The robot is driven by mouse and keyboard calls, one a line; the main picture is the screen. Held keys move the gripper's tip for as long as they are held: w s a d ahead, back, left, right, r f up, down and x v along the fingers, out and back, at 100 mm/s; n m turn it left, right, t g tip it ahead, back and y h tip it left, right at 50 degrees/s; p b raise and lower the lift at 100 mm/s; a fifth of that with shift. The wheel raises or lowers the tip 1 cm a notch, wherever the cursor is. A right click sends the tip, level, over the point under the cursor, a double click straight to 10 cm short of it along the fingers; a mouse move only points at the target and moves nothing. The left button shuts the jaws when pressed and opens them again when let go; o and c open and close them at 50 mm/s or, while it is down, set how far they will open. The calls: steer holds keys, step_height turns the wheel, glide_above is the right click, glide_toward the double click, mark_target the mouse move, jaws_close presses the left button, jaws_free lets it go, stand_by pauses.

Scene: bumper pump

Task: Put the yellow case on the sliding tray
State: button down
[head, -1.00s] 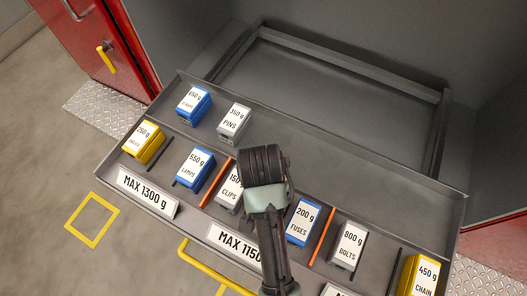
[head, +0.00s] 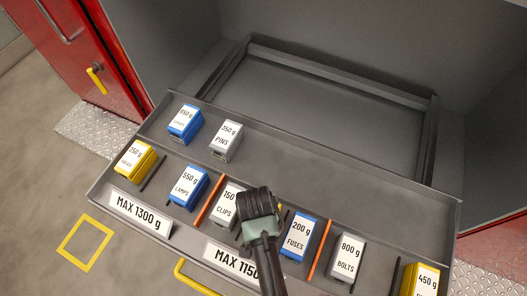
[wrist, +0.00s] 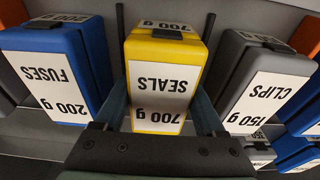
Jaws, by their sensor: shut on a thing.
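A yellow case labelled SEALS 700 g (wrist: 165,75) stands between the two fingers of my gripper (wrist: 165,115) in the wrist view. My gripper is shut on it. In the head view my wrist and arm hide nearly all of this case, between the CLIPS case (head: 226,204) and the FUSES case (head: 299,235). The grey sliding tray (head: 350,190) is pulled out of the cabinet. I cannot tell whether the held case touches the tray floor. Other yellow cases on the tray are a 250 g one (head: 135,160) at left and a 450 g one (head: 421,280) at right.
Blue LAMPS (head: 187,188) and grey BOLTS (head: 346,257) cases stand in the front row. A blue case (head: 186,124) and grey PINS (head: 225,141) stand behind. Orange dividers (head: 210,200) split the front row. The back row is bare right of PINS.

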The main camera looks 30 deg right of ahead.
steer(key=shift+w, duration=0.1)
jaws_free()
steer(key=shift+f, duration=0.1)
steer(key=r, duration=0.4)
steer(key=s+a+r, duration=0.1)
steer(key=r, duration=0.7)
steer(key=shift+s+a+r+p, duration=0.1)
steer(key=shift+s+a+p, duration=0.1)
steer(key=shift+p, duration=0.15)
steer(key=w+a+r+n+t, duration=0.1)
steer(key=w+r+n+t, duration=0.2)
steer(key=w+r+t, duration=1)
steer(key=w+a+r+n+t, duration=0.1)
steer(key=w+r, duration=0.2)
steer(key=r, duration=0.7)
steer(key=w+a+r+n, duration=0.2)
steer(key=w+r, duration=0.1)
steer(key=r, duration=0.8)
steer(key=s+a+r+n+t, duration=0.1)
steer(key=s+r+t, duration=0.3)
steer(key=r, duration=0.5)
steer(key=s+a+r+n+t+y, duration=0.1)
steer(key=s+r+t, duration=0.3)
steer(key=r, duration=0.6)
steer(key=s+a+r+n+t, duration=0.2)
steer(key=s+a+r+t, duration=0.1)
steer(key=r, duration=0.7)
steer(key=shift+s+a+r+t, duration=0.25)
steer(key=shift+s+a+t, duration=0.1)
steer(key=shift+s+t, duration=0.3)
